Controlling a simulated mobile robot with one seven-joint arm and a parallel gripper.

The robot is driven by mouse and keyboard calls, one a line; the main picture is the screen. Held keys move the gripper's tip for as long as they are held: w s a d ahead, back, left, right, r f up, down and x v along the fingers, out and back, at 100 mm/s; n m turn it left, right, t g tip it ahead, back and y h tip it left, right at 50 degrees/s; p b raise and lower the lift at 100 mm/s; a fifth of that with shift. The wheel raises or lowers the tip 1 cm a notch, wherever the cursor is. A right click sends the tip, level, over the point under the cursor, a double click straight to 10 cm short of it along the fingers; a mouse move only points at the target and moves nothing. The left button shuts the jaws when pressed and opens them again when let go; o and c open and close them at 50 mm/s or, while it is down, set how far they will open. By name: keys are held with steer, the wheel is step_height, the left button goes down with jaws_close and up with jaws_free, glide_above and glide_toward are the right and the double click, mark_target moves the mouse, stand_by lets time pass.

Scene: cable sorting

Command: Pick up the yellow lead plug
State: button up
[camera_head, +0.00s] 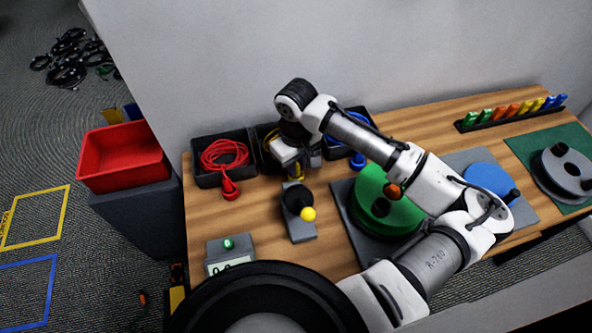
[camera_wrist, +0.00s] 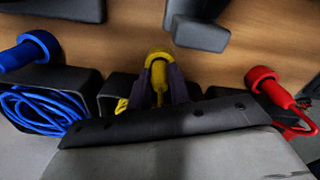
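The yellow lead plug (camera_wrist: 158,68) shows in the middle of the wrist view, with its round end pointing away from the bins. My gripper's dark fingers (camera_wrist: 160,84) lie on both sides of its narrow body, with no clear gap, and appear shut on it. In the head view my gripper (camera_head: 293,172) points down at the front of the middle bin (camera_head: 262,160), which holds yellow cable. My wrist hides much of that bin and most of the plug.
A red plug (camera_head: 230,190) lies before the left bin (camera_head: 208,180); a blue plug (camera_head: 357,161) lies before the right bin. A block with a black knob and yellow ball (camera_head: 308,214) stands close in front. A green disc (camera_head: 376,208) is to the right. A red crate (camera_head: 122,158) stands left.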

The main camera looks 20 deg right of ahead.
jaws_close()
steer(key=shift+r, duration=0.1)
step_height(320, 180, up, 20)
steer(key=b, duration=0.1)
steer(key=shift+b, duration=0.4)
steer(key=shift+w, duration=0.1)
stand_by(0.4)
